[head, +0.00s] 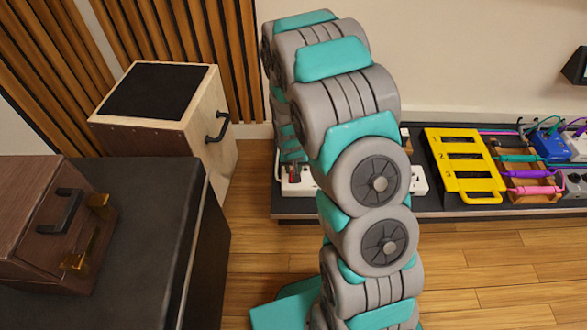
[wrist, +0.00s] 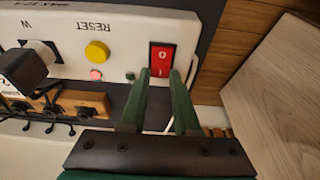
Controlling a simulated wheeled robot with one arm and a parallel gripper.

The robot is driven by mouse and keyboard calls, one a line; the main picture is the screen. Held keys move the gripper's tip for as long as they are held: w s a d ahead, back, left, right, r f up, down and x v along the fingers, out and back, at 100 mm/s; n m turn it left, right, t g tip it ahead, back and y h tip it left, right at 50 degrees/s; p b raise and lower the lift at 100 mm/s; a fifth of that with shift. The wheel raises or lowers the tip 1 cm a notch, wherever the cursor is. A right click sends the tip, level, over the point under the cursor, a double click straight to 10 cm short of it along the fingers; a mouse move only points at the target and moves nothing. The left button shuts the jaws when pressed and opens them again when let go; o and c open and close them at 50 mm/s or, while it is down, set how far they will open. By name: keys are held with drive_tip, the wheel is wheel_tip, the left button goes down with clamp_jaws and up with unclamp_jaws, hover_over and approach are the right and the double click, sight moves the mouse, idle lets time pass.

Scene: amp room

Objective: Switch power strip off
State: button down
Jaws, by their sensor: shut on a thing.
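The white power strip (head: 420,181) lies on a low dark shelf, its middle hidden behind my arm in the head view. In the wrist view the strip (wrist: 130,28) shows upside down, with a red rocker switch (wrist: 162,59) near its right end. A yellow button (wrist: 97,51) marked RESET and a small pink light (wrist: 96,75) are left of the switch. My gripper (wrist: 161,76) has its two dark green fingertips at the lower edge of the switch, one to each side, shut on it. Which way the rocker is tipped is not clear.
A black plug (wrist: 22,68) sits in the strip in the wrist view. A yellow slotted rack (head: 463,165) and coloured cables (head: 530,174) are on the shelf to the right. A wooden box (head: 205,115) with a handle stands at left. The wooden floor (head: 490,270) in front is clear.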

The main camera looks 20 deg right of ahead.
drive_tip(key=c, duration=0.6)
unclamp_jaws()
drive_tip(key=shift+c, duration=0.2)
drive_tip(key=shift+r, duration=0.15)
drive_tip(key=v, duration=0.6)
drive_tip(key=shift+r, duration=0.25)
drive_tip(key=shift+s+r, duration=0.25)
drive_tip(key=shift+r, duration=0.25)
drive_tip(key=s+a+r+n+g+p, duration=0.15)
drive_tip(key=s+r+p, duration=0.25)
drive_tip(key=s+r, duration=1.1)
drive_tip(key=s+a+r+n+g+y+p, duration=0.1)
drive_tip(key=s+a+r+n+g+p, duration=0.1)
drive_tip(key=s+r, duration=1.2)
drive_tip(key=s+g, duration=0.1)
drive_tip(key=s, duration=0.3)
drive_tip(key=shift+p, duration=0.4)
